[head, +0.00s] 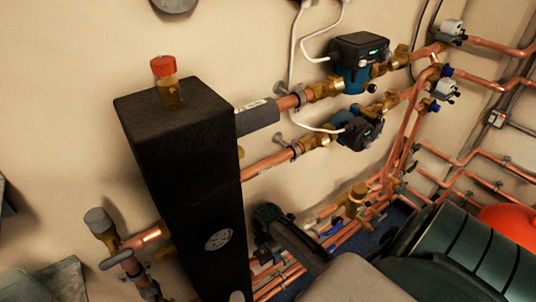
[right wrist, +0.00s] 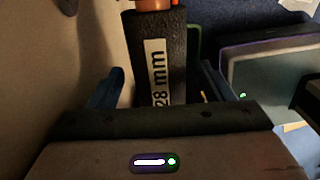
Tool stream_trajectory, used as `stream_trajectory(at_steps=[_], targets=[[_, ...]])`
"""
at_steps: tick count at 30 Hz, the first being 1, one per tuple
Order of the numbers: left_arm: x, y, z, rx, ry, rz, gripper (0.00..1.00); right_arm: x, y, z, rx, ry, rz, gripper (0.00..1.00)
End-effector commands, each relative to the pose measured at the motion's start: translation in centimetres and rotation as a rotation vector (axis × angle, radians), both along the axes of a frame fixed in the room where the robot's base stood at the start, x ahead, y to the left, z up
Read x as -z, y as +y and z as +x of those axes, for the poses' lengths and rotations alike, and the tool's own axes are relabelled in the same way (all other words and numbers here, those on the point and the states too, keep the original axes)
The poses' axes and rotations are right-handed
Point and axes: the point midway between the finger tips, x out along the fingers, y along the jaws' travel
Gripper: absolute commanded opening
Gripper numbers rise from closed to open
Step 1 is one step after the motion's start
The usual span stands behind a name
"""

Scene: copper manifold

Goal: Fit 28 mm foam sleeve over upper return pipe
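The dark grey foam sleeve (head: 258,117) sits around the upper return pipe (head: 290,102), close against the right side of the black header. Bare copper shows past its right end. In the right wrist view the sleeve (right wrist: 178,60) carries a white "28 mm" label, with copper at its top end; its near end is hidden by my gripper body. My left gripper is not visible.
The tall black header (head: 180,150), with a red-capped vent (head: 166,80), blocks the left-centre. A lower copper pipe (head: 265,163) runs below the sleeve. Two pumps (head: 358,60) (head: 357,130) and brass valves stand to the right. Further copper pipes cross the wall.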

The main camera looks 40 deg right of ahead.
Motion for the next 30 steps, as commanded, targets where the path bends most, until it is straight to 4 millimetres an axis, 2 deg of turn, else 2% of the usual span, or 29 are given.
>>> stream_trajectory(at_steps=[8,10,24,30], targets=[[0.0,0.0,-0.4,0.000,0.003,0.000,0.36,0.0,0.0,0.0,0.000,0.000,0.000,0.74],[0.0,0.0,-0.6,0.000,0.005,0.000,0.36,-0.6,0.0,0.0,0.000,-0.002,-0.001,0.74],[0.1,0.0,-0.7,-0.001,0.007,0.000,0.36,-9.1,-0.1,0.1,0.000,-0.003,-0.001,0.74],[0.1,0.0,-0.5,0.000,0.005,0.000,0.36,-10.7,0.0,0.0,-0.001,-0.001,0.000,0.74]])
